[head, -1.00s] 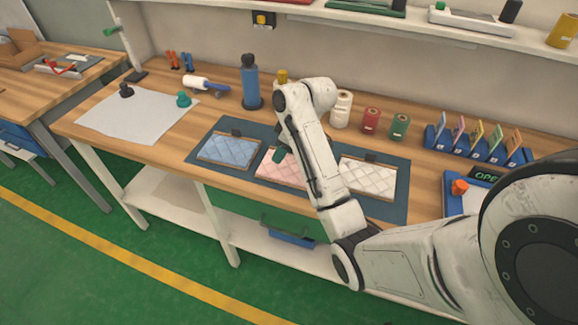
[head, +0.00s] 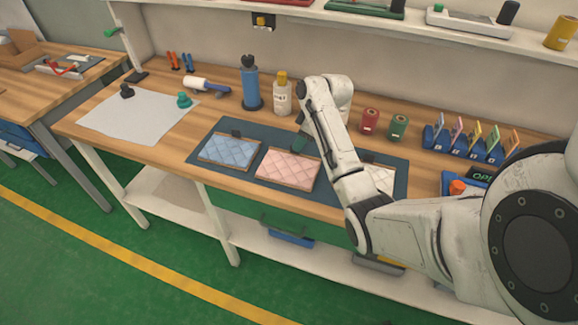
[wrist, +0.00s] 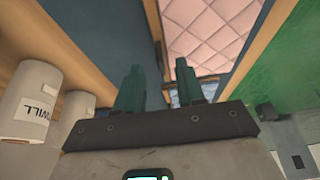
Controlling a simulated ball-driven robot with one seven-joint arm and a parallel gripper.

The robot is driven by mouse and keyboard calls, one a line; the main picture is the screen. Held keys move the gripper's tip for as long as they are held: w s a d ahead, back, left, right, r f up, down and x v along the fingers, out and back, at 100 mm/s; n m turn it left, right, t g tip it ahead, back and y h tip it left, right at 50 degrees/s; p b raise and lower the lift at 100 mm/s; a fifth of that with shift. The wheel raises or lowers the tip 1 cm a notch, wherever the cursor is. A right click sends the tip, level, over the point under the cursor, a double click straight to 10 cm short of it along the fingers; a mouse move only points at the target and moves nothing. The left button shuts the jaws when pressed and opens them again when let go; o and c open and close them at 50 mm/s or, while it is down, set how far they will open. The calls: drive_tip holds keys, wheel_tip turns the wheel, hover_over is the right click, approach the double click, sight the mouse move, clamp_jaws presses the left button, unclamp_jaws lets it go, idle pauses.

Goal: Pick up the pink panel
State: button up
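The pink quilted panel (head: 287,168) lies flat on the dark blue mat (head: 248,184), between the blue quilted panel (head: 229,152) and the white quilted panel (head: 381,177). The white panel is partly hidden by my arm.
A bottle with a yellow cap (head: 282,96) and a blue bottle (head: 250,84) stand behind the panels. Red (head: 370,121) and green (head: 398,127) spools stand right of my arm. A blue rack (head: 465,143) holds several cards. A white sheet (head: 137,115) covers the bench's left part.

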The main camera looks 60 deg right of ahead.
sight(289, 164)
drive_tip(key=shift+x, duration=1.7)
clamp_jaws()
drive_tip(key=shift+r, duration=0.1)
